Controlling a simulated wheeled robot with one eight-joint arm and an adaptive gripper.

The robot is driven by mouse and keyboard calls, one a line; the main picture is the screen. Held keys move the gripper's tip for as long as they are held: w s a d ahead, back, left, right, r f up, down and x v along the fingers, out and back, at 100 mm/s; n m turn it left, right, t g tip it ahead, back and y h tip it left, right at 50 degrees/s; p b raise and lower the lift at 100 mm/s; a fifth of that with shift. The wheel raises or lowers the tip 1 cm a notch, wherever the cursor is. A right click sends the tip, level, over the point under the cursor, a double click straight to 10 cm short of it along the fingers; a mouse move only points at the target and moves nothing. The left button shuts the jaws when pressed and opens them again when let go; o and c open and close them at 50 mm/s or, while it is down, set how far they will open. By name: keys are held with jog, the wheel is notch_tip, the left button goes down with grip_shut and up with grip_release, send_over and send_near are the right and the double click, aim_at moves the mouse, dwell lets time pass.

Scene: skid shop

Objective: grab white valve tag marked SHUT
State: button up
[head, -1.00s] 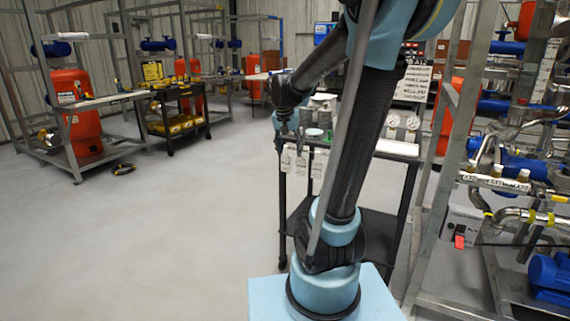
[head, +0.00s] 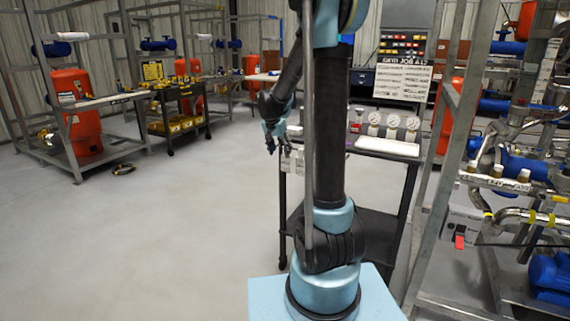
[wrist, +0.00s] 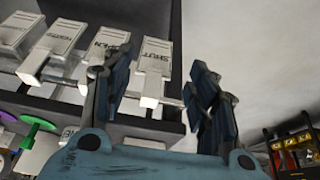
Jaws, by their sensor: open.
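The white valve tag marked SHUT (wrist: 157,60) shows in the wrist view as the rightmost of a row of white tags at the cart's edge. My gripper (wrist: 158,95) is open and empty, with one finger on each side of that tag in the picture. The left finger overlaps the neighbouring tag (wrist: 108,42), whose lettering is partly hidden. I cannot tell how far the fingertips are from the SHUT tag. In the head view my gripper (head: 276,143) is at the cart's left front corner, beside pale hanging tags (head: 292,162) too small to read.
More white tags (wrist: 55,45) sit to the left in the wrist view, with green and purple round pieces below. The dark cart (head: 375,228) carries gauges (head: 393,121) and a white tray (head: 387,147). A pipe skid (head: 510,185) stands right.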

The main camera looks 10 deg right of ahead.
aim_at(285, 167)
jog(key=shift+d+x, duration=0.2)
jog(key=shift+x, duration=5.4)
jog(key=shift+r, duration=0.1)
jog(key=shift+c, duration=0.5)
jog(key=c, duration=0.5)
